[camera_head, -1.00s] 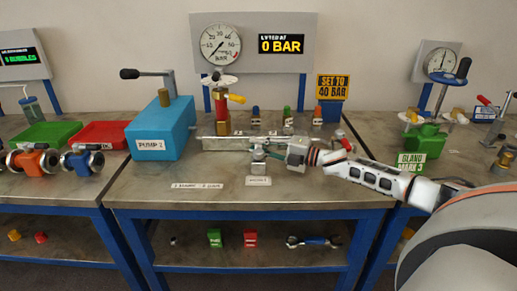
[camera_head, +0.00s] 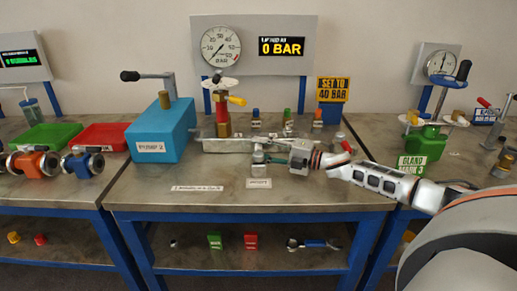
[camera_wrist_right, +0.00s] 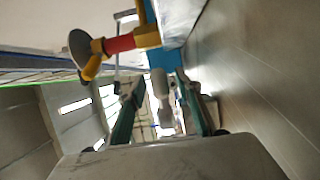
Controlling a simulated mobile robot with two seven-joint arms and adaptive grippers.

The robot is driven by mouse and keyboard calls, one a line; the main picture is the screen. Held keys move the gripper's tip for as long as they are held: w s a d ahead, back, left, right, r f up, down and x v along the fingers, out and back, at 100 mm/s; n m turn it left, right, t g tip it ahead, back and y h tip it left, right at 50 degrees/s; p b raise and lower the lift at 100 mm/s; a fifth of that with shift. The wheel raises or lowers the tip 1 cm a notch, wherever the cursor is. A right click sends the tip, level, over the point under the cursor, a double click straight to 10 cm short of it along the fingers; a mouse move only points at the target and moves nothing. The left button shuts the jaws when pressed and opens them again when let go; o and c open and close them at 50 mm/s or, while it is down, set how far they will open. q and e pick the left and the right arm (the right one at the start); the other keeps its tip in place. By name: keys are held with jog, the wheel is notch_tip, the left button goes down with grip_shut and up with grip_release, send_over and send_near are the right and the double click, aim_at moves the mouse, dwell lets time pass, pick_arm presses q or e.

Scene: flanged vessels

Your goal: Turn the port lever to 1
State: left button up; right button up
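A small grey fitting (camera_head: 258,158) stands near the front of the middle bench, behind a white label (camera_head: 259,183) too small to read. I take it for the port lever, but its pointer and numbers cannot be made out. My right gripper (camera_head: 271,158) reaches it from the right, low over the bench. In the right wrist view, the two green-and-grey fingers (camera_wrist_right: 160,92) are apart, with a pale grey rounded bar (camera_wrist_right: 161,84) between them. Gaps show on both sides of the bar, though contact deeper in is hidden. My left gripper is not in view.
A blue pump box (camera_head: 160,132) stands left of the gripper. Behind it are a metal block (camera_head: 228,145) and a red-and-brass valve (camera_head: 222,115) with a yellow handle. The gauge panel (camera_head: 253,44) reads 0 BAR.

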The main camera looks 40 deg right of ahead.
jog(key=shift+v, duration=3.3)
